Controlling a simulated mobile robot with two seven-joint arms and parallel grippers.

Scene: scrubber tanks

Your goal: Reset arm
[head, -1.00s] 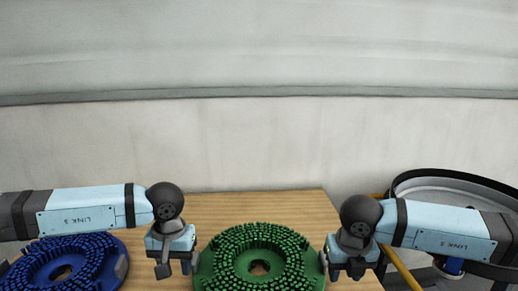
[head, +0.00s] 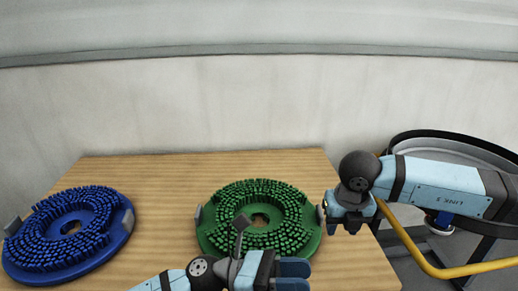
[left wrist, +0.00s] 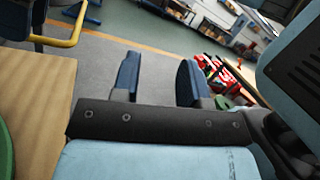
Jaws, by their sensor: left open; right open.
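My left gripper (head: 294,276) is low in the head view, in front of the green round brush (head: 215,238), its blue fingers pointing right. In the left wrist view its two fingers (left wrist: 160,80) stand apart with nothing between them. My right gripper (head: 345,226) hangs pointing down beside the green brush's right edge, open and empty; I cannot tell whether it touches the brush. The green brush lies bristles up on the wooden table, partly hidden by my left gripper. A blue round brush (head: 112,240) lies bristles up at the table's left.
The wooden table (head: 160,180) is bare behind and between the brushes. A round black-rimmed tank (head: 440,137) with a yellow bar (head: 410,250) stands at the right. A pale wall is behind. The left wrist view shows a red machine (left wrist: 215,75) beyond open floor.

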